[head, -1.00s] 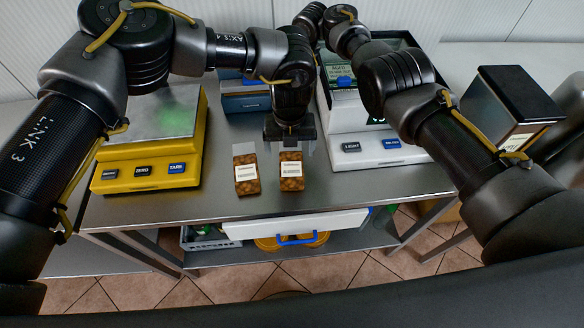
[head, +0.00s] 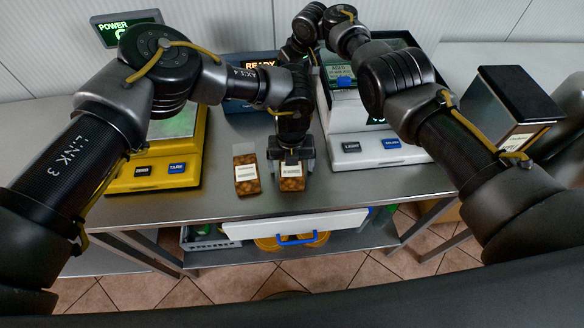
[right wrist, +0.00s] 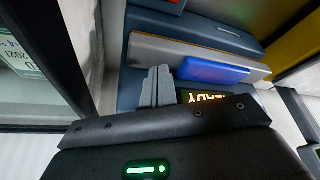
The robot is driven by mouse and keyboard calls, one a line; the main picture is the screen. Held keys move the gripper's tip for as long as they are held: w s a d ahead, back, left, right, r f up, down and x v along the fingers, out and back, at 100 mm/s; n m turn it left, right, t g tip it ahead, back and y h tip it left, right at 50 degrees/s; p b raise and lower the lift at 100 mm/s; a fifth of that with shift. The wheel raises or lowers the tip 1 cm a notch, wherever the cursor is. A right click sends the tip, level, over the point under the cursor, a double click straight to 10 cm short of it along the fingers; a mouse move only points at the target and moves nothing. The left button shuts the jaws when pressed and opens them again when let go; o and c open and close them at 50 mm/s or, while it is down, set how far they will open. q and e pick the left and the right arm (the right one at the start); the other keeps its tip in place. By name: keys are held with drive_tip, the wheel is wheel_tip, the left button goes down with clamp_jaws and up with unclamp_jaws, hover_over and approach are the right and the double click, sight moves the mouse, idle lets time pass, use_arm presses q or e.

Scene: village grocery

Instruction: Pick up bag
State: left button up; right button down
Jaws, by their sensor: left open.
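Two small clear bags with brown contents and white labels stand side by side on the steel table: a left bag (head: 246,180) and a right bag (head: 292,183). My left gripper (head: 291,165) is open, pointing down at the right bag, with its fingers at either side of the bag's upper part. The gripper hides the top of that bag; I cannot tell whether the fingers touch it. In the right wrist view, my right gripper (right wrist: 158,88) has its two grey fingers together with nothing seen between them, in front of a blue device.
A yellow scale (head: 158,175) stands left of the bags and a white scale (head: 372,150) right of them. The blue device (head: 240,107) is behind. A black-topped box (head: 510,105) is at the right. The table front (head: 330,193) is clear.

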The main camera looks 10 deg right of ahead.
use_arm(q)
drive_tip(key=c, duration=1.1)
drive_tip(key=shift+r, duration=0.15)
wheel_tip(320, 180, up, 10)
drive_tip(key=shift+f, duration=0.1)
